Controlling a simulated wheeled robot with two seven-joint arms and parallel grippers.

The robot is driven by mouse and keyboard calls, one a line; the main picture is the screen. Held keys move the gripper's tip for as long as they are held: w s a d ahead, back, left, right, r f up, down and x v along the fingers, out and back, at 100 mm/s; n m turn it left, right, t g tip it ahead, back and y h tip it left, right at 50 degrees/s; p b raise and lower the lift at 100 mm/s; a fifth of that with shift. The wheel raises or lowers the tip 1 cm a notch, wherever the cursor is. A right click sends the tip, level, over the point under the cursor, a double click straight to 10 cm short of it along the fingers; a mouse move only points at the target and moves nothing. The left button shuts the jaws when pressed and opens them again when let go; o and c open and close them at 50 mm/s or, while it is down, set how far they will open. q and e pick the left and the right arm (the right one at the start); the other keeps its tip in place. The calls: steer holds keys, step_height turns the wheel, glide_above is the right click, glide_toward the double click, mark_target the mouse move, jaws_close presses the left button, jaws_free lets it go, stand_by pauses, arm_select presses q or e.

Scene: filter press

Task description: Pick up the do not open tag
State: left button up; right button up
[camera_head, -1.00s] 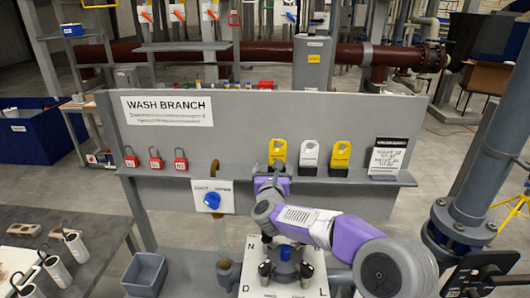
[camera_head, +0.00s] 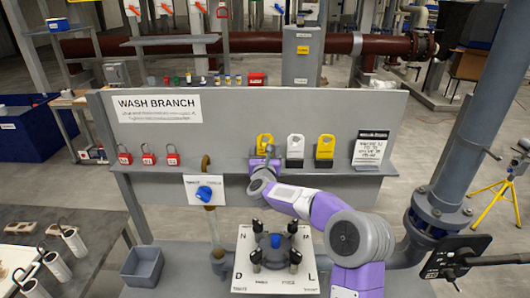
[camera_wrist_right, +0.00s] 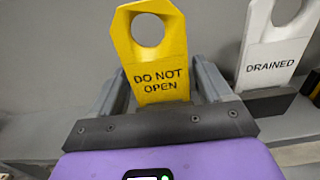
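The yellow do not open tag (camera_head: 265,142) stands upright at the left end of the tag row on the grey shelf. It has a round hole at its top. In the right wrist view its black lettering reads "DO NOT OPEN" (camera_wrist_right: 160,80). My right gripper (camera_head: 264,164) is at this tag, with its open fingers (camera_wrist_right: 160,92) to the left and right of the tag's lower part. A gap shows on each side between finger and tag. The tag's bottom edge is hidden behind the gripper body. My left gripper is not in view.
A white "DRAINED" tag (camera_head: 295,147) stands close on the right, then another yellow tag (camera_head: 325,148) and a sign (camera_head: 370,149). Red padlocks (camera_head: 148,154) sit further left on the shelf. The grey panel (camera_head: 240,115) rises behind. A white valve plate (camera_head: 275,262) lies below.

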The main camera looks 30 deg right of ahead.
steer(key=c, duration=0.8)
steer(key=shift+r, duration=0.15)
step_height(320, 180, up, 14)
steer(key=shift+f+p, duration=0.25)
steer(key=shift+p, duration=0.4)
steer(key=shift+r+p, duration=2.65)
steer(key=shift+r, duration=6)
